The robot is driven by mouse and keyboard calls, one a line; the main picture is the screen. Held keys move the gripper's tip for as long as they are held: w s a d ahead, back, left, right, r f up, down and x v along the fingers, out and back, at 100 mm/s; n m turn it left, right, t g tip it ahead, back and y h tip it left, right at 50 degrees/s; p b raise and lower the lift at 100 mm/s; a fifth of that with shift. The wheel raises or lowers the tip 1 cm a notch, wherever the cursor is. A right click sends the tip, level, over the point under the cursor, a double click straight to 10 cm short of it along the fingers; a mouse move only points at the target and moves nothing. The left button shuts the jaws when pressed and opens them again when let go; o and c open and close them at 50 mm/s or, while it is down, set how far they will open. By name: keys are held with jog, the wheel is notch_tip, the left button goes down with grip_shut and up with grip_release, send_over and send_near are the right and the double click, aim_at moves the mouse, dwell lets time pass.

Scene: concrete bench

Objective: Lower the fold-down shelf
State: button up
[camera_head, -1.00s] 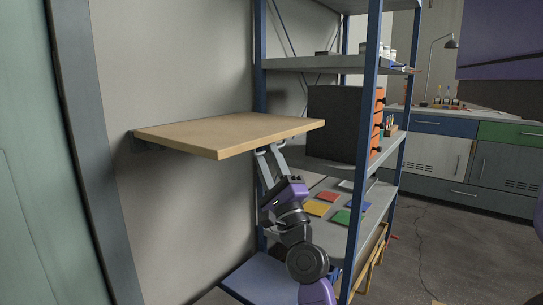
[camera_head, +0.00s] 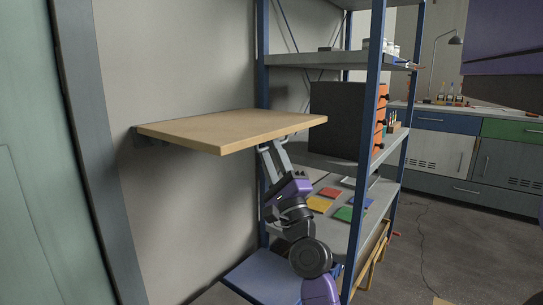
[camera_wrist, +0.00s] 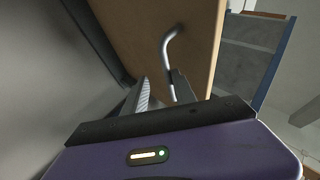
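The fold-down shelf (camera_head: 225,132) is a light wooden board, standing out level from the grey wall. Its underside (camera_wrist: 140,30) fills the upper middle of the wrist view. A bent metal rod (camera_wrist: 168,48), like a handle, hangs from that underside. My gripper (camera_head: 274,150) is just below the shelf, near its right end, pointing up. In the wrist view its fingers (camera_wrist: 160,92) stand apart, with the rod's lower part between them, closer to the right finger. The rod's lower end is hidden, and I cannot tell whether a finger touches it.
A blue-framed rack (camera_head: 365,150) stands close on the right, with a dark box with orange drawers (camera_head: 340,120) and several coloured pieces (camera_head: 330,192) on its shelves. A dark bracket (camera_head: 143,138) is at the shelf's wall end. The space below the shelf's left part is clear.

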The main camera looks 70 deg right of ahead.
jog(key=b+v, duration=0.2)
jog(key=v, duration=0.5)
jog(key=shift+s+a+f, duration=0.2)
jog(key=shift+a, duration=0.05)
dwell(0.4)
jog(key=s+a+f+n+y, duration=0.2)
jog(key=a+f+n+y, duration=0.7)
jog(key=a+f+n, duration=1.1)
jog(key=s+a+f+n+g+y+p, duration=0.1)
jog(key=s+a+f+n+g+y, duration=0.1)
jog(key=s+a+f+n+y, duration=0.45)
jog(key=s+a+f+n+g+y+p, duration=0.15)
jog(key=s+a+n, duration=0.25)
jog(key=s+a, duration=0.5)
notch_tip(320, 180, up, 38)
jog(key=p, duration=3.7)
jog(key=shift+y, duration=0.3)
